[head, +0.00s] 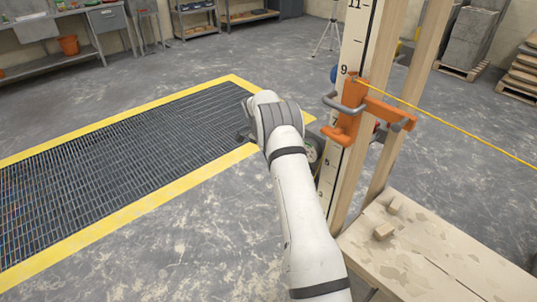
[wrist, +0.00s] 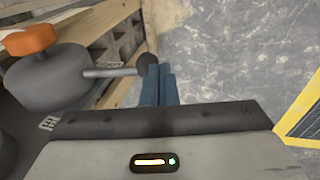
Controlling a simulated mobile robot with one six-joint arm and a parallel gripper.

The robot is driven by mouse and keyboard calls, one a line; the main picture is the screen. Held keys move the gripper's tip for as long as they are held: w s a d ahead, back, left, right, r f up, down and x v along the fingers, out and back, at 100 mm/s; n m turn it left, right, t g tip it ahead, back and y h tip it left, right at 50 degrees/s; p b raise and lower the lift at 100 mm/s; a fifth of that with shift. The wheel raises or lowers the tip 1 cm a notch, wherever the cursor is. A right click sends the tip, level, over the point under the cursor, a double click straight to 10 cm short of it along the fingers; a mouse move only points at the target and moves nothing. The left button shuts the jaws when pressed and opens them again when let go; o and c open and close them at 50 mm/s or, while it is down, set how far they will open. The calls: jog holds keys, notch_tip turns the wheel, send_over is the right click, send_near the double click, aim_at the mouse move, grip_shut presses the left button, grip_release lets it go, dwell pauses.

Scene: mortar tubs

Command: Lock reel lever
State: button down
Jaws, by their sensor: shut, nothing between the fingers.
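In the wrist view, a dark grey rounded body that looks like the reel (wrist: 45,78) stands at the left with an orange knob (wrist: 30,40) on top. A grey lever (wrist: 110,71) sticks out from it to the right and ends in a dark ball (wrist: 147,62). My gripper (wrist: 160,72) is shut and empty. In the head view my arm hides the gripper, and a dark round part (head: 314,150) shows only partly behind the arm.
A numbered measuring board (head: 329,170) and wooden posts stand right of my arm, with an orange clamp (head: 347,122) and a taut yellow line (head: 470,128). A wooden bench (head: 440,255) is at the lower right. A yellow-edged floor grating (head: 110,145) lies left; the floor around it is open.

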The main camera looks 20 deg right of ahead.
jog(key=shift+f, duration=0.45)
jog(key=shift+r, duration=0.8)
